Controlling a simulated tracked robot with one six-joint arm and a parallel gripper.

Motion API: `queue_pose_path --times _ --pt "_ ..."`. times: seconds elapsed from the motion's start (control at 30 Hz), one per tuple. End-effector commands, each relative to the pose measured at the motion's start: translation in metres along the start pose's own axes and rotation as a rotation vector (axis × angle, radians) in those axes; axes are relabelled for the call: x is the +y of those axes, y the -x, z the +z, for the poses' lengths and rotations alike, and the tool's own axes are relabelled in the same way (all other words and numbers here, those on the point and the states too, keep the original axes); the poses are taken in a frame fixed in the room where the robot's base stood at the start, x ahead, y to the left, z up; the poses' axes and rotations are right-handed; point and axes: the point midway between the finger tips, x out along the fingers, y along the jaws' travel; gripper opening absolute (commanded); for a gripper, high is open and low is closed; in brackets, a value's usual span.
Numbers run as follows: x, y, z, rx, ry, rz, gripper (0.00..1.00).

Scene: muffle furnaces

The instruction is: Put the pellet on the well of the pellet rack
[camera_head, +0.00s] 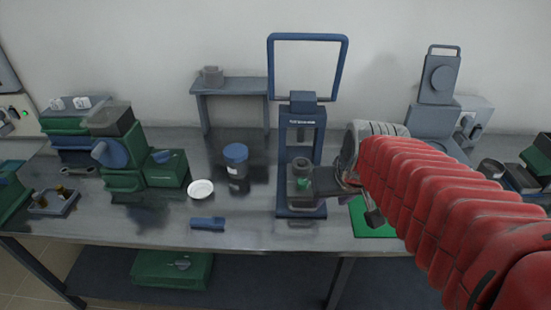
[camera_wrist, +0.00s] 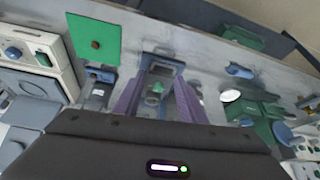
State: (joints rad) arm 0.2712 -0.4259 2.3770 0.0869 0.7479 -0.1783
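A blue press (camera_head: 291,150) stands mid-table, with a grey cylindrical die (camera_head: 302,170) with a green part on it; the green part also shows in the wrist view (camera_wrist: 157,88). My gripper (camera_head: 338,183) is just right of the die. In the wrist view its two purple fingers (camera_wrist: 157,98) are apart, with the die showing between or beyond them; I cannot tell whether they touch it. A small brown-red round spot (camera_wrist: 96,44) lies on the green mat (camera_wrist: 106,30); I cannot tell whether it is the pellet. I cannot make out the pellet rack for certain.
A small tray with brass-coloured pieces (camera_head: 54,200) is at the far left. Green-grey equipment (camera_head: 125,155) stands further left. Open tabletop shows near the dish.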

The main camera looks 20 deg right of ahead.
Motion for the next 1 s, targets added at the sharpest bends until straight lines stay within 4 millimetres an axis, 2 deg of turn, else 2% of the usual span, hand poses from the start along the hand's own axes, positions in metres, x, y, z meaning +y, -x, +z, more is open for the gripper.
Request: queue_pose_path --times 0.03,0.2,0.4,0.6,0.8,0.9,1.0 --pt "-0.013 0.010 0.006 0.010 0.022 -0.010 0.37" --pt "-0.044 0.034 0.032 0.025 0.073 -0.033 0.37" --pt "-0.068 0.056 0.061 0.041 0.117 -0.056 0.37" --pt "-0.072 0.061 0.072 0.043 0.130 -0.061 0.37" --pt "-0.072 0.061 0.071 0.043 0.129 -0.061 0.37" --pt "-0.072 0.061 0.071 0.043 0.129 -0.061 0.42" --pt "-0.072 0.061 0.071 0.043 0.128 -0.060 0.42"
